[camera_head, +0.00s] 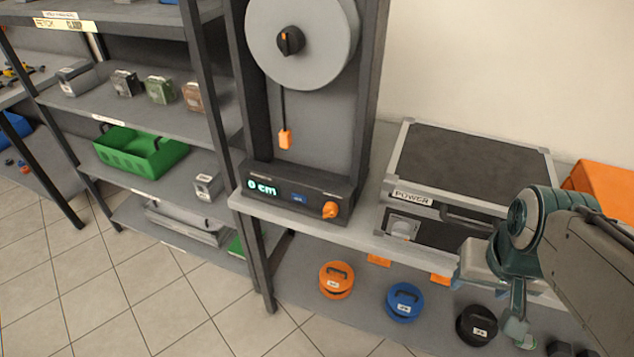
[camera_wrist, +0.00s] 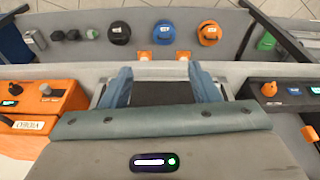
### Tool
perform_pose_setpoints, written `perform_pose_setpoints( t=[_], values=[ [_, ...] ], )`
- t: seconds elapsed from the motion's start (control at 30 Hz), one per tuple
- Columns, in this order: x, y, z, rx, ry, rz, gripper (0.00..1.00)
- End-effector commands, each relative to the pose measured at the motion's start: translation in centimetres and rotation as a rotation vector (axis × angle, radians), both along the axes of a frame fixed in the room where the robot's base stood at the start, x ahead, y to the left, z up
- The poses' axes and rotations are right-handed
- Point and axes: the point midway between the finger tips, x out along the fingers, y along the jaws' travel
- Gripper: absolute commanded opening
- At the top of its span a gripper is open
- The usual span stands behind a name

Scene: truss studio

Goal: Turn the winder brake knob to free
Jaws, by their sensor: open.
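The winder (camera_head: 262,183) stands on the bench in the head view, with a big grey reel disc (camera_head: 325,45) above a dark front panel. The panel has a lit display reading "0 cm" and an orange knob (camera_head: 330,210) at its right end. A dark knob with an orange mark (camera_head: 290,40) sits at the disc's centre. I cannot read which knob is the brake. The orange knob also shows in the wrist view (camera_wrist: 268,89), right of my gripper (camera_wrist: 160,70). My gripper (camera_head: 495,300) is open and empty, in front of the case, away from both knobs.
A grey case labelled POWER (camera_head: 470,170) stands on the bench right of the winder. An orange box (camera_head: 605,188) is behind my arm. Orange, blue and black round weights (camera_head: 404,302) lie on the lower shelf. A rack with a green basket (camera_head: 140,150) stands left.

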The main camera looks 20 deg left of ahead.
Motion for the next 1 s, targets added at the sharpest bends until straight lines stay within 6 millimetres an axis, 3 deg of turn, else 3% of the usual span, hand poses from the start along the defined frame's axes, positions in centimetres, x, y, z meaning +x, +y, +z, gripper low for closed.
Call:
perform_pose_setpoints(
  t=[0.27, 0.57, 0.77, 0.87, 1.0],
  values=[
    [0.6, 1.1, -4.3, -0.268, 0.250, 0.353, 0.56],
    [3.7, 3.5, -8.0, -0.774, 0.474, 0.878, 0.56],
    [6.6, 7.6, -9.7, -1.177, 0.521, 1.212, 0.56],
    [7.9, 10.9, -10.5, -1.395, 0.508, 1.369, 0.56],
    [8.7, 16.6, -11.8, -1.716, 0.442, 1.578, 0.56]
  ],
)
